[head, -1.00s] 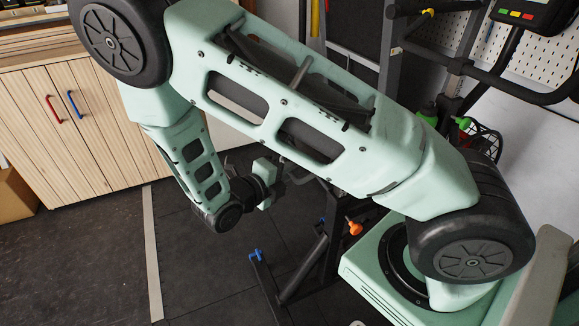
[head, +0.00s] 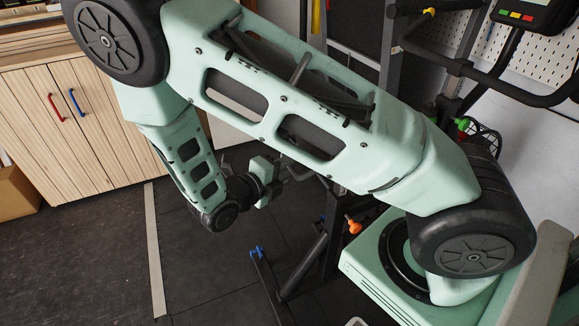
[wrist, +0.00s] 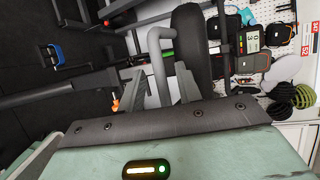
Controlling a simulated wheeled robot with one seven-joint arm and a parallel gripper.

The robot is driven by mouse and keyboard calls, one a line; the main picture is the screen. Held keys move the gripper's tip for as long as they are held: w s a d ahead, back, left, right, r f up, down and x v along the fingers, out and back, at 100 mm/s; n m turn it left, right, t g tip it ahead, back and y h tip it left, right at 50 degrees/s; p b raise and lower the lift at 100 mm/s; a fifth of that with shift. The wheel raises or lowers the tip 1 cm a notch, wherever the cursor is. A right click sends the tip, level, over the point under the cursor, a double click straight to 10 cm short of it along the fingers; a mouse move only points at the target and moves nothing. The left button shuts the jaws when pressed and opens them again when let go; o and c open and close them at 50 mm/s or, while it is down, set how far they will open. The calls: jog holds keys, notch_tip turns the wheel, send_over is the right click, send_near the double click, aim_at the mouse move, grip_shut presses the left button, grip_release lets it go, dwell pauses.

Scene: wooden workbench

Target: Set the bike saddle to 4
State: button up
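The exercise bike's dark frame shows in the head view behind and below my arm, with an orange knob (head: 354,227) on it. In the wrist view, which is turned sideways, the orange knob (wrist: 115,103) appears left of my gripper. A long black padded shape (wrist: 190,45), possibly the saddle, lies beyond the fingers; I cannot read any saddle scale. In the head view, my arm hides most of the saddle area.
A wooden cabinet (head: 75,130) stands at the left. A blue-tipped foot (head: 257,252) of the bike rests on the dark floor. Handlebars and a console (head: 525,12) are at the upper right. A pegboard with hanging gear (wrist: 278,45) shows in the wrist view.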

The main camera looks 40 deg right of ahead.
jog(key=v, duration=1.6)
jog(key=shift+a, duration=0.2)
